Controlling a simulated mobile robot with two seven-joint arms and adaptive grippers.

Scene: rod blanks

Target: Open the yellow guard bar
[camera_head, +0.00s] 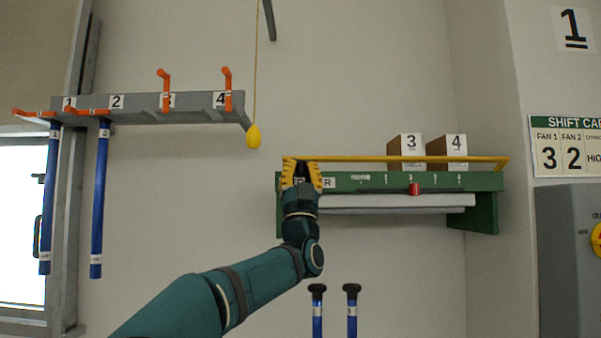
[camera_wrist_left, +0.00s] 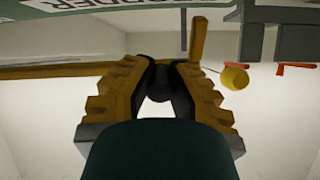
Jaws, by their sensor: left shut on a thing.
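The yellow guard bar (camera_head: 370,158) runs level along the front of the green shelf (camera_head: 487,182), with its right end near the shelf's right edge. My left gripper (camera_head: 301,170) is at the bar's left end and is shut on it. In the left wrist view the bar (camera_wrist_left: 55,71) runs in from the left to the fingers (camera_wrist_left: 163,72), and a short yellow piece (camera_wrist_left: 198,38) rises beside the right finger. The exact grip point is hidden between the fingers. My right gripper is not in view.
Boxes marked 3 (camera_head: 411,142) and 4 (camera_head: 454,144) stand on the shelf behind the bar. A red slider (camera_head: 415,189) sits on its front. A yellow pull weight (camera_head: 254,136) hangs to the left, beside a grey rack (camera_head: 140,106) with orange hooks and blue rods.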

